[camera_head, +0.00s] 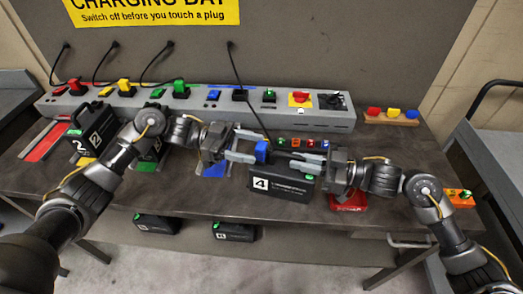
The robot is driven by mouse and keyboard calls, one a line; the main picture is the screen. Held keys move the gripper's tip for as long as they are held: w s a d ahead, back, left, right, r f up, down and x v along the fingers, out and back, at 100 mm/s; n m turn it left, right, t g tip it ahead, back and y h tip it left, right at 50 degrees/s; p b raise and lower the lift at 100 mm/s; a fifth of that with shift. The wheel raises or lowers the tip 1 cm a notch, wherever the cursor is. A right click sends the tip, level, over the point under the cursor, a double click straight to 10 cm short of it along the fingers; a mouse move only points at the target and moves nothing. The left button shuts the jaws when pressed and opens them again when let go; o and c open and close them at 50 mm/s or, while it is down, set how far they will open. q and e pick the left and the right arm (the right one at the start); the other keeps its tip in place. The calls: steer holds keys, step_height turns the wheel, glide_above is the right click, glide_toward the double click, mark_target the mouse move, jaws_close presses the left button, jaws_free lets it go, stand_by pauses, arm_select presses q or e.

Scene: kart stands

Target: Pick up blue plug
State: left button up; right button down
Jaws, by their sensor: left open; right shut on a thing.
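The blue plug (261,152) hangs in front of the grey socket strip, with a black cable running down to it from the wall. My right gripper (279,159) comes in from the right and is shut; its fingertips are at the plug's right side and appear to hold it. My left gripper (258,147) comes in from the left and is open, with its fingers reaching on either side of the plug; I cannot tell whether they touch it. The black battery box marked 4 (283,183) stands just below and in front of the plug.
The grey socket strip (330,119) runs along the back, with red, yellow and green plugs (180,88) at its left. A box marked 2 (90,128) stands at the left. A wooden holder (390,120) bears coloured pieces at right. The front right bench top (400,220) is mostly clear.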

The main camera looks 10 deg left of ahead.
mark_target(267, 150)
arm_select(q)
steer(key=shift+s+d, duration=0.2)
steer(key=shift+d, duration=1.1)
steer(key=shift+s+d, duration=0.2)
steer(key=shift+d, duration=1.1)
steer(key=shift+c, duration=0.2)
steer(key=c, duration=1)
steer(key=shift+c, duration=0.2)
steer(key=shift+r, duration=0.1)
arm_select(e)
steer(key=c, duration=1.3)
jaws_free()
steer(key=shift+c, duration=0.2)
arm_select(q)
step_height(267, 150, up, 10)
